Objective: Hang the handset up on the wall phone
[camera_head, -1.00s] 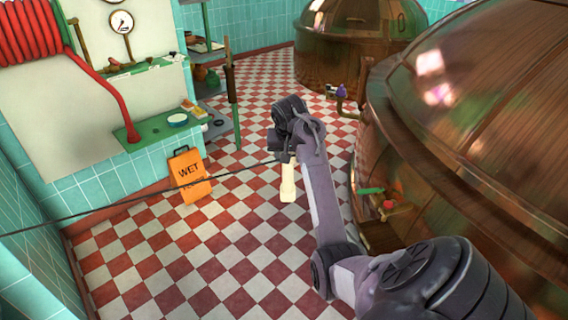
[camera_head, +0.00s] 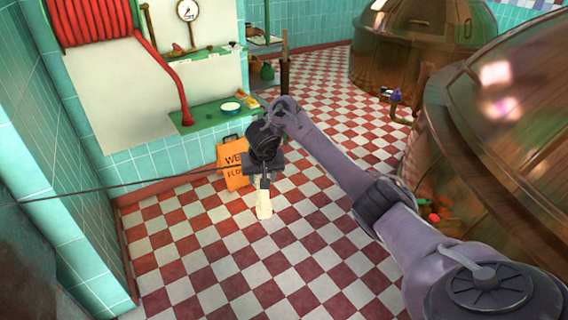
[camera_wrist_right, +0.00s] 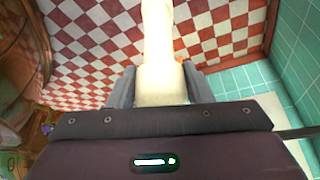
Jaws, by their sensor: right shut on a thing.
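The cream handset (camera_head: 264,206) hangs below my right gripper (camera_head: 264,182) in the head view, its lower end pointing down over the checkered floor. In the right wrist view the handset (camera_wrist_right: 160,55) lies between the two grey fingers of my right gripper (camera_wrist_right: 160,84), which is shut on it. A thin dark cord (camera_head: 150,190) runs from the left edge of the head view to the gripper. I cannot make out the wall phone in either view. My left gripper is not in view.
An orange wet-floor sign (camera_head: 232,165) stands behind the gripper, near a green shelf (camera_head: 205,122) with a white bowl (camera_head: 230,107). A red hose reel (camera_head: 95,20) is on the wall. Copper kettles (camera_head: 500,150) fill the right side. The floor (camera_head: 270,270) in front is open.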

